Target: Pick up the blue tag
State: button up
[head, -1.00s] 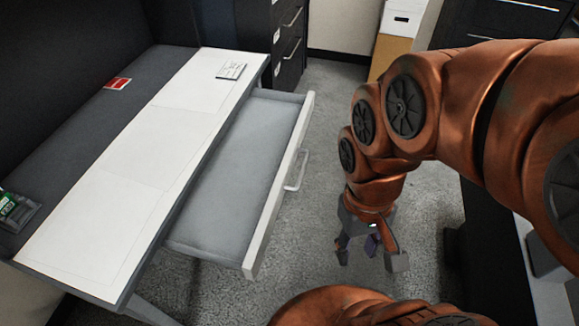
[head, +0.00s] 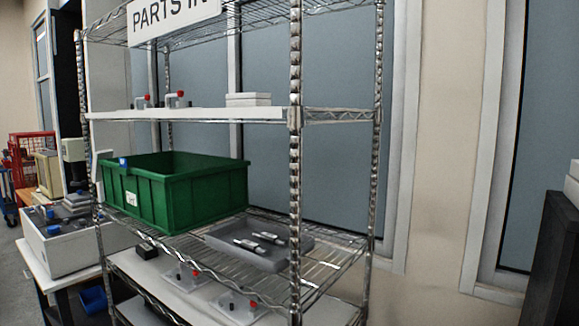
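A small blue piece (head: 124,162) sits at the left end of the rim of a green bin (head: 205,200); it may be the blue tag, but it is too small to be sure. The bin stands on the middle level of a wire shelf rack and also carries a white label (head: 132,198) on its front. Its inside is mostly hidden. My gripper is not in view now.
The wire rack (head: 295,180) fills the middle, with a grey tray (head: 262,246) of metal parts right of the bin. White boxes (head: 248,99) and red-topped fixtures stand above. A white bench with a grey box (head: 70,245) is at left. Wall and windows are behind.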

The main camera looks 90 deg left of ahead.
aim_at(122, 162)
jog(key=u, duration=4)
jog(key=i, duration=0.7)
jog(key=u, duration=0.45)
jog(key=i, duration=1.95)
jog(key=u, duration=0.5)
